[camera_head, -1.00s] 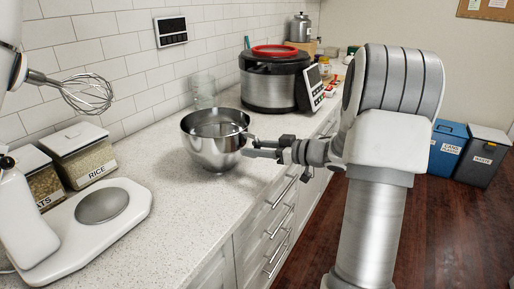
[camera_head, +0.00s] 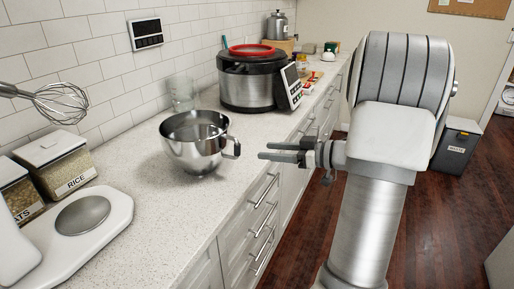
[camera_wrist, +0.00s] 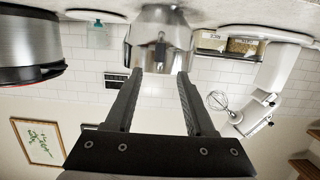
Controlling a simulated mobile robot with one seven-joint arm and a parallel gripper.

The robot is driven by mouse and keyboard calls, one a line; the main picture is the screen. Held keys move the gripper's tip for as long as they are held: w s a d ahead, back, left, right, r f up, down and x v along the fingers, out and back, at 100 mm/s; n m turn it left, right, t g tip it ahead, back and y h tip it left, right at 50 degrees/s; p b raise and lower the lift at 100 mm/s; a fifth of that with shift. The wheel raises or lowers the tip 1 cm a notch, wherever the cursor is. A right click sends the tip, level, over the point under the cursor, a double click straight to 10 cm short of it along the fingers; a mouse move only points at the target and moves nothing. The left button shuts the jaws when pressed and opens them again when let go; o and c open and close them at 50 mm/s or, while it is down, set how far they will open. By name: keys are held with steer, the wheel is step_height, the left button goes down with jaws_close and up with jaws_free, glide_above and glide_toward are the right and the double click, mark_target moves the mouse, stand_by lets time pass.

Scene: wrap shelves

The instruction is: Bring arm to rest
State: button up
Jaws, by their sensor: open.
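My gripper (camera_head: 262,151) is open and empty in the head view, just off the counter's front edge. Its two fingers point left toward a steel mixing bowl (camera_head: 190,150) standing upright on the counter. The bowl's handle faces my gripper, with a clear gap between them. In the wrist view, which is upside down, the open fingers (camera_wrist: 160,76) show with nothing between them, and the bowl (camera_wrist: 165,30) lies beyond their tips.
A stand mixer (camera_head: 100,225) with a whisk (camera_head: 60,103) and a rice container (camera_head: 55,162) are on the left. A large cooker (camera_head: 250,80) stands behind the bowl. Drawers (camera_head: 262,215) run below the counter (camera_head: 165,225). A dark bin (camera_head: 455,147) stands on the open floor at right.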

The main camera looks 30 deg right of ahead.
steer(key=shift+s+d+r, duration=0.1)
steer(key=shift+s+d, duration=0.15)
steer(key=shift+s, duration=0.15)
